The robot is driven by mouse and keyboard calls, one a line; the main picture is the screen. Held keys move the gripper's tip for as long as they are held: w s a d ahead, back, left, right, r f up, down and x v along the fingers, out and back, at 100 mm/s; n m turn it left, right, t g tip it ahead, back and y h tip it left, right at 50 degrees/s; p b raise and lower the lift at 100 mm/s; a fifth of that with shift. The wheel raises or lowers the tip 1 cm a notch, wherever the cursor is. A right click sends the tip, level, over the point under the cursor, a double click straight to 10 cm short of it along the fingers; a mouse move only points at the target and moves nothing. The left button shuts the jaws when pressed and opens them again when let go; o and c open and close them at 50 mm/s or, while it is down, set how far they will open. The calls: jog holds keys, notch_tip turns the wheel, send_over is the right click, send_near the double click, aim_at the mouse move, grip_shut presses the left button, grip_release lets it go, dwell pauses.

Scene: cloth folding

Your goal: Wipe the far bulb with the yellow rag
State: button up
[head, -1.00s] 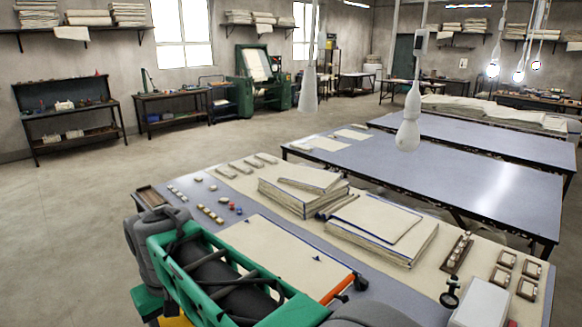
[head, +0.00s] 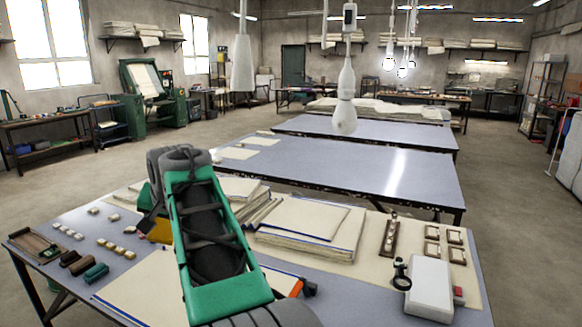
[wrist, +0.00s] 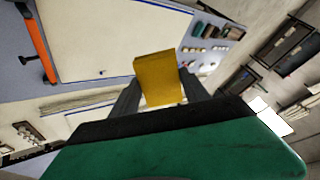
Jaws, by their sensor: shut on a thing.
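The yellow rag (wrist: 158,78) is between the two dark fingers of my gripper (wrist: 158,92) in the wrist view, and the gripper is shut on it. In the head view the rag (head: 160,230) shows as a yellow patch left of my green forearm, which hides most of the gripper. A white bulb (head: 345,115) hangs from a cord above the blue tables. A white cone-shaped hanging fixture (head: 242,65) is to its left. Several small lit bulbs (head: 389,64) hang further back. I cannot tell which bulb is the far one. The rag is apart from all of them.
The near table (head: 75,208) holds paper stacks (head: 300,228), small blocks, a wooden tray (head: 33,245) and a white box (head: 430,290). More blue tables (head: 350,165) stand behind it. The floor on the right (head: 530,230) is clear.

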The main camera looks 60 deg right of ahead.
jog(key=s+d+r+m+h+b, duration=0.4)
jog(key=d+m+h, duration=0.1)
jog(key=d, duration=0.4)
jog(key=s+d+r+m+h+b, duration=0.3)
jog(key=s+d+r+m+h, duration=0.15)
jog(key=d, duration=0.55)
jog(key=s+d+r+m+g+h+b, duration=0.3)
jog(key=s+d+r+g, duration=0.1)
jog(key=s, duration=0.5)
jog(key=s+d+r+m+g+h+b, duration=0.2)
jog(key=s+d+r+m+g+h, duration=0.15)
jog(key=s, duration=0.55)
jog(key=d+p, duration=0.3)
jog(key=d, duration=0.3)
jog(key=shift+w+d+r+n, duration=0.2)
jog(key=shift+w+r+n, duration=0.1)
jog(key=shift+w, duration=0.15)
jog(key=shift+g, duration=0.25)
jog(key=shift+w+d+p, duration=0.1)
jog(key=shift+d+p, duration=0.3)
jog(key=shift+d, duration=0.55)
